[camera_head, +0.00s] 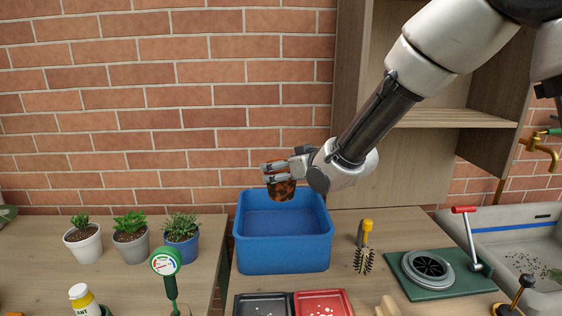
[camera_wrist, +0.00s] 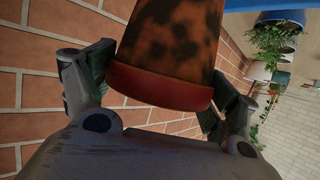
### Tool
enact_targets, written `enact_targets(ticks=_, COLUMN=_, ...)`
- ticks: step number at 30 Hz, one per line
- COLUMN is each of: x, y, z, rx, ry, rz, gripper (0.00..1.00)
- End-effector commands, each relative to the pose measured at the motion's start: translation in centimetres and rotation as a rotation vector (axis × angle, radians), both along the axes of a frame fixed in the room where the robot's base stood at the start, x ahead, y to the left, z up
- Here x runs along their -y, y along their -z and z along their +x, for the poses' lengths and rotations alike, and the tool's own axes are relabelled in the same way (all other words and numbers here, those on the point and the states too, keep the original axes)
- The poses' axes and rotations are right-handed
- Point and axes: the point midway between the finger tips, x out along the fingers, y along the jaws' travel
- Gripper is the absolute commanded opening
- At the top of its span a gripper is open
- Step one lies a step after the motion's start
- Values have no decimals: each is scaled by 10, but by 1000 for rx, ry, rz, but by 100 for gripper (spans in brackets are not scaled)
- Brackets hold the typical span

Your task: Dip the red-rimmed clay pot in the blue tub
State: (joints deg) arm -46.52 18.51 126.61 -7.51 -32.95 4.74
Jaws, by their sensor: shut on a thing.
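The red-rimmed clay pot (camera_head: 282,188), orange-brown with dark blotches, is held by my gripper (camera_head: 279,172) above the blue tub (camera_head: 284,250). In the wrist view the pot (camera_wrist: 170,50) fills the upper middle, its red rim towards my palm, and my gripper's fingers (camera_wrist: 160,85) press on both sides of it. The pot's lower part hangs near the height of the tub's back rim. The tub stands on the bench and its blue inside shows. A corner of blue shows at the wrist view's top right.
Three potted plants stand left of the tub, in white (camera_head: 84,245), grey (camera_head: 131,246) and blue (camera_head: 182,245) pots. A green dial gauge (camera_head: 166,262) is front left. Black (camera_head: 263,304) and red (camera_head: 323,303) trays lie in front. A yellow-handled brush (camera_head: 365,245) and green-based device (camera_head: 436,276) are right.

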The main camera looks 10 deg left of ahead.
Motion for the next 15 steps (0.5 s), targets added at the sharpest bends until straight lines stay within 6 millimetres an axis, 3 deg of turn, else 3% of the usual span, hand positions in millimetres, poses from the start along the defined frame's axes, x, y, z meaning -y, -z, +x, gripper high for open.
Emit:
enact_targets(ticks=8, x=0, y=4, z=0, rx=0, ry=0, rz=0, gripper=51)
enact_targets(ticks=15, x=0, y=25, z=0, rx=-1, ry=0, rz=0, gripper=51)
